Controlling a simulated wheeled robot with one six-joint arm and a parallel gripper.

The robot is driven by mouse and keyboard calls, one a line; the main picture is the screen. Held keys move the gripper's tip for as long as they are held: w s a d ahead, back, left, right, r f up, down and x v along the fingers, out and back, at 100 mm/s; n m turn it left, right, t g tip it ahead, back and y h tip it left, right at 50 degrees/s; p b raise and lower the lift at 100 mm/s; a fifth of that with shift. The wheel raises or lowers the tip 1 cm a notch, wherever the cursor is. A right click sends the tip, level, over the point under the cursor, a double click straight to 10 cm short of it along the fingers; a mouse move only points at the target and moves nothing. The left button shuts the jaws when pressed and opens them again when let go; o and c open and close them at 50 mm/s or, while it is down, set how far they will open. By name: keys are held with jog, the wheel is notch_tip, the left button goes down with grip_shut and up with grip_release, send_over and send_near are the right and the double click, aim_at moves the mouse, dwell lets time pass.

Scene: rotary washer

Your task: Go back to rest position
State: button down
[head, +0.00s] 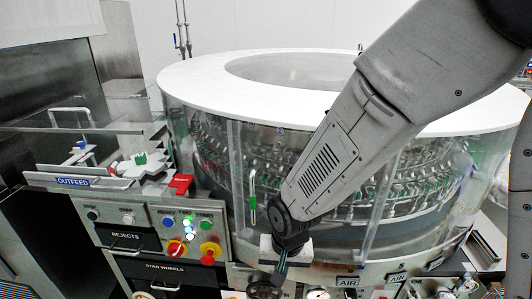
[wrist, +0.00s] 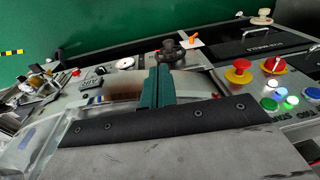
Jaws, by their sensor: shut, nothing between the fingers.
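My gripper (head: 281,271) shows at the bottom middle of the head view, at the end of my grey arm, which reaches down from the upper right. In the wrist view its dark teal fingers (wrist: 156,85) are together with nothing between them. A black knob (head: 264,291) sits just below the fingertips in the head view. The black knob (wrist: 172,49) also shows just beyond the fingertips in the wrist view; I cannot tell whether they touch it. The arm hides part of the washer.
The round washer (head: 180,76) with clear guards stands behind the arm. AIR-labelled controls (head: 347,281) lie right.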

jog(key=s+d+r, duration=0.8)
jog(key=d+r, duration=0.3)
jog(key=r, duration=0.1)
jog(key=s+d+r+h, duration=0.1)
jog(key=s+d+r, duration=0.6)
jog(key=d+r, duration=0.5)
jog(key=shift+s, duration=0.35)
